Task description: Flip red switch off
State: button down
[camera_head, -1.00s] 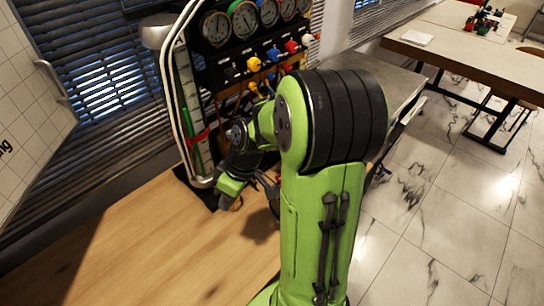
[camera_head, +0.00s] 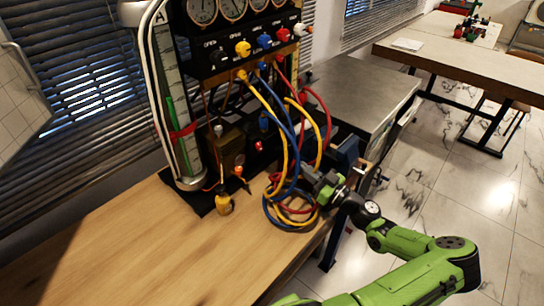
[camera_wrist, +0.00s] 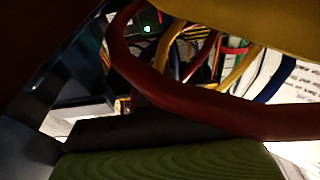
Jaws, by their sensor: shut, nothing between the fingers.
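A small red part (camera_head: 259,146), which looks like the red switch, sits low on the gauge rig (camera_head: 196,75), behind the hoses. Its on or off position is too small to tell. My gripper (camera_head: 308,172) is at the right side of the hanging hoses, right of and lower than the red part in the picture. It is shut and empty, its tips partly hidden among the hoses. In the wrist view a red hose (camera_wrist: 190,100) crosses close in front of the green gripper part (camera_wrist: 160,165). A small green light (camera_wrist: 147,29) glows behind; no switch is clear there.
Yellow, blue and red hoses (camera_head: 291,150) loop down to the wooden bench (camera_head: 130,250), close around my gripper. A metal table (camera_head: 360,90) is behind right. The bench's left part is clear.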

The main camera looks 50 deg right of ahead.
jog(key=shift+w, duration=0.15)
send_near(260, 144)
notch_tip(260, 144, up, 3)
jog(key=w, duration=0.3)
jog(key=w+f, duration=0.2)
jog(key=shift+d+f+b, duration=0.25)
jog(key=shift+b, duration=0.1)
jog(key=shift+w+f, duration=0.15)
